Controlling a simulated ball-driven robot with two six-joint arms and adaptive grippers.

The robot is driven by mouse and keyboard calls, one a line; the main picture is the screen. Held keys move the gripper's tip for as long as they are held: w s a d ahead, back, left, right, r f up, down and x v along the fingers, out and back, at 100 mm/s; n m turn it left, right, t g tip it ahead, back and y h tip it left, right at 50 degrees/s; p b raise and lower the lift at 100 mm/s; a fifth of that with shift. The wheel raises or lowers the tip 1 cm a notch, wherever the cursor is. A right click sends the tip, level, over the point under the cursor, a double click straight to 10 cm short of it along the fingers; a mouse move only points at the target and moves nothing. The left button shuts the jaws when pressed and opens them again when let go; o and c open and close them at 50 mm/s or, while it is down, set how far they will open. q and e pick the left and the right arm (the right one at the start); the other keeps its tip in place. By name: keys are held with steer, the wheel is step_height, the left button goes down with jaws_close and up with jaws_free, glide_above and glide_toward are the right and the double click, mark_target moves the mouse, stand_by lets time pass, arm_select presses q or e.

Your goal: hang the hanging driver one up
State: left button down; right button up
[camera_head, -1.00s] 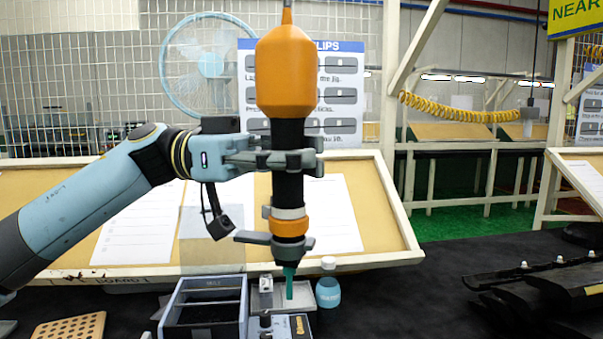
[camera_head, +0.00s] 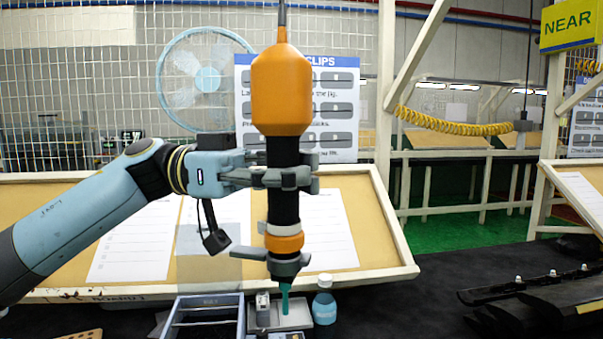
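The hanging driver (camera_head: 281,90) has an orange upper body, a black grip, an orange collar and a teal tip, and a cord rises from its top. It hangs upright in the middle of the view. My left gripper (camera_head: 290,179) comes in from the left and is closed around the black grip below the orange body. The teal tip points down in front of a small grey tray. My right gripper is not in view.
A grey bin (camera_head: 204,312), a small tray (camera_head: 294,316) and a blue bottle (camera_head: 324,306) stand below the driver. A slanted board (camera_head: 375,225) with paper sheets is behind. Black trim parts (camera_head: 545,300) lie at right. Dark table between is clear.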

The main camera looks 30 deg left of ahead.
arm_select(q)
steer(key=c, duration=1.1)
jaws_free()
steer(key=o, duration=1.1)
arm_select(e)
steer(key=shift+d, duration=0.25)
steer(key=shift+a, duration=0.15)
arm_select(q)
steer(key=shift+a, duration=0.1)
steer(key=s+a+r+p, duration=0.1)
steer(key=a+p, duration=0.2)
steer(key=a, duration=0.6)
steer(key=shift+s+a+r, duration=0.3)
steer(key=shift+s+a, duration=0.05)
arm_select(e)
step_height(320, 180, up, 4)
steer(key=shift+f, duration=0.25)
